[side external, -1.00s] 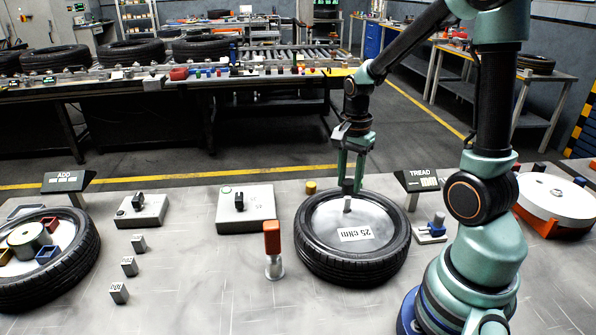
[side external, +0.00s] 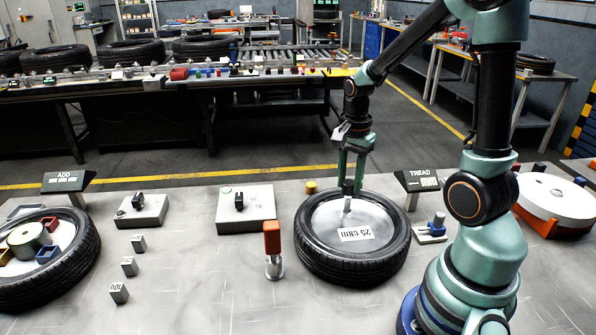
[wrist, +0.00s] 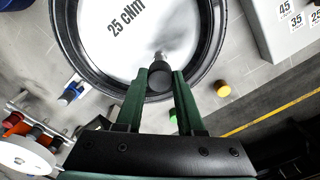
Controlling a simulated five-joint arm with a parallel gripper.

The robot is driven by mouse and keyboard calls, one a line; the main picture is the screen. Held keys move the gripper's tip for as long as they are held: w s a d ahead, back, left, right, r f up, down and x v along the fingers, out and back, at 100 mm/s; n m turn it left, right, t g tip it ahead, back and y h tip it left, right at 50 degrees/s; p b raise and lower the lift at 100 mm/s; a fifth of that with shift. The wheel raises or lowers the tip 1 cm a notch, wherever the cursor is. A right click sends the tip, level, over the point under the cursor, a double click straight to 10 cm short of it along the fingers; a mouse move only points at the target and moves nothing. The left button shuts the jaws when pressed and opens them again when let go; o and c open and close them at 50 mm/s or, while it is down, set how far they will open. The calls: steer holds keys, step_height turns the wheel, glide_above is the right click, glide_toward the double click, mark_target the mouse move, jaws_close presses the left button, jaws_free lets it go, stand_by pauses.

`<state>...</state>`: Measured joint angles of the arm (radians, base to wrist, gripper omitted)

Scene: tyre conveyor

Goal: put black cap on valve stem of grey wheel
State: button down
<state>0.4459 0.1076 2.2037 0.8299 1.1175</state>
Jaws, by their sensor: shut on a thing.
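The grey wheel (side external: 324,233) lies flat on the bench with a black tyre around it and a "25 cNm" label; it also shows in the wrist view (wrist: 170,20). Its short grey valve stem (side external: 347,205) stands near the far side of the disc and shows in the wrist view (wrist: 160,57). My gripper (side external: 349,184) points down over the stem, shut on the black cap (wrist: 159,78). The cap sits between the fingertips, close to the stem's top. I cannot tell whether cap and stem touch.
A yellow cap (side external: 311,187) stands behind the tyre. An orange-topped post (side external: 272,245) stands close to its left, and a blue-topped fixture (side external: 437,226) to its right. Grey blocks (side external: 246,209) and a second tyre (side external: 80,270) are farther left.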

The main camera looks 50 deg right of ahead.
mark_target(350, 182)
steer(key=shift+f, duration=1.75)
steer(key=shift+c, duration=2.2)
jaws_free()
step_height(350, 182, up, 11)
steer(key=shift+r, duration=0.4)
steer(key=shift+a+r+n, duration=0.25)
steer(key=shift+n, duration=0.05)
steer(key=a+r+n+t, duration=0.2)
steer(key=a+n, duration=0.5)
steer(key=n, duration=0.1)
steer(key=s+a+r+n+t, duration=0.1)
steer(key=a+r+n+t, duration=0.1)
steer(key=a+n, duration=0.4)
steer(key=n+t, duration=0.1)
steer(key=n, duration=0.2)
steer(key=shift+s+a+r+t, duration=0.15)
steer(key=shift+a+r+t, duration=0.15)
steer(key=shift+a, duration=0.1)
